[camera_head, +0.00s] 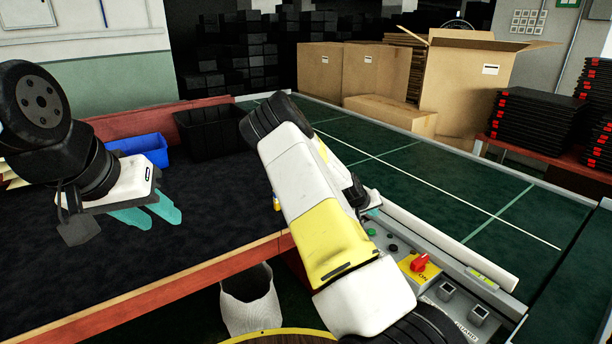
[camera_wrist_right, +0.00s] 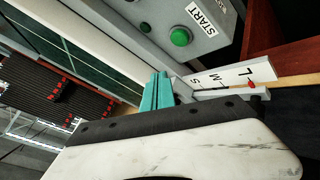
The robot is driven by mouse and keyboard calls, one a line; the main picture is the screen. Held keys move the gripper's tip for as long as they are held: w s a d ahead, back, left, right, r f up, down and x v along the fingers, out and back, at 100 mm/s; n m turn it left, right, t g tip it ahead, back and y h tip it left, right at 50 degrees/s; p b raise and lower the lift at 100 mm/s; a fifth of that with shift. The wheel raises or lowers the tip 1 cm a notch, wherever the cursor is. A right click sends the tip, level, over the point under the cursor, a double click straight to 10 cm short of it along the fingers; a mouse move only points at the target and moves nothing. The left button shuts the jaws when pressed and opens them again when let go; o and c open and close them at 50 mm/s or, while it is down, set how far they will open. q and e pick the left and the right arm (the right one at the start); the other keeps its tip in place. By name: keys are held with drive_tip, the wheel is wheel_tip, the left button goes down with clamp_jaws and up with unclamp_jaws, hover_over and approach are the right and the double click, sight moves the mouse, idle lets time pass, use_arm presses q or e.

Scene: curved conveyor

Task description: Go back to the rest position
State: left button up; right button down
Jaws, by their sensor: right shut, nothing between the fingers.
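My left gripper (camera_head: 150,214) hangs over the dark table at the left of the head view. Its two teal fingers show, but I cannot tell whether they are apart or together. My right arm crosses the middle of the head view and hides most of its gripper. In the right wrist view, my right gripper (camera_wrist_right: 158,92) is shut and empty, its teal fingers side by side. It is near the conveyor's control panel (camera_wrist_right: 190,25) with the green START button (camera_wrist_right: 180,37).
The green conveyor (camera_head: 420,170) runs along the right, with a red switch (camera_head: 419,262) on its panel. Blue (camera_head: 140,148) and black (camera_head: 208,130) bins stand at the table's back. Cardboard boxes (camera_head: 465,85) and stacked black trays (camera_head: 530,120) are behind. The table's front middle is clear.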

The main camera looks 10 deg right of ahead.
drive_tip(key=s+a+r+m+y, duration=0.1)
drive_tip(key=s+a+r+y, duration=0.3)
drive_tip(key=s+a+r, duration=0.45)
drive_tip(key=s+a+r+y, duration=0.5)
drive_tip(key=s+a+r, duration=0.1)
drive_tip(key=a+r, duration=0.55)
drive_tip(key=s+a+r+n, duration=0.2)
drive_tip(key=s+r, duration=0.4)
drive_tip(key=s, duration=0.4)
drive_tip(key=s+a+r+n+t, duration=0.1)
drive_tip(key=s+a+r, duration=0.3)
drive_tip(key=s, duration=0.6)
wheel_tip(320, 180, up, 2)
drive_tip(key=shift+s+a+r+n+y, duration=0.1)
drive_tip(key=shift+s+a+n+y, duration=0.1)
drive_tip(key=shift+a+n+y, duration=0.2)
